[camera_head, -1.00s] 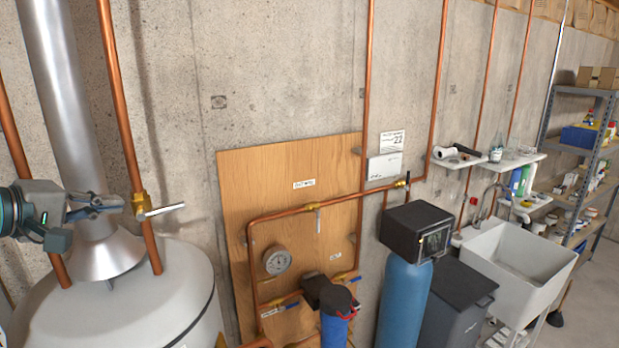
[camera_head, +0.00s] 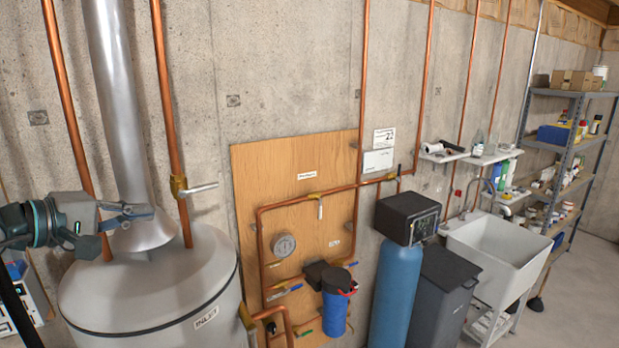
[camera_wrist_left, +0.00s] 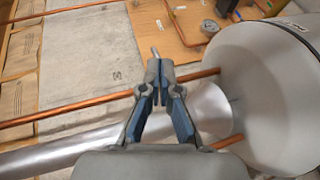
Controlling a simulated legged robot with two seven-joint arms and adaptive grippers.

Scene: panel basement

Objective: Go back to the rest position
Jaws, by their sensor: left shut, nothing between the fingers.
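My left gripper (camera_head: 138,213) comes in from the left in the head view, in front of the flue pipe above the white tank. It is shut and empty. In the left wrist view the left gripper (camera_wrist_left: 160,66) shows its two fingers together at the tips, with nothing between them. A brass valve with a grey lever (camera_head: 198,190) sits on the copper pipe to the right of the gripper, apart from it in the head view. My right gripper is not in view.
The white tank (camera_head: 170,285) stands below the gripper, with the metal flue (camera_head: 117,100) and copper pipes (camera_head: 165,95) rising from it. A wooden panel (camera_head: 250,170), a blue cylinder (camera_head: 396,295), a sink (camera_head: 500,250) and shelves (camera_head: 570,145) stand to the right.

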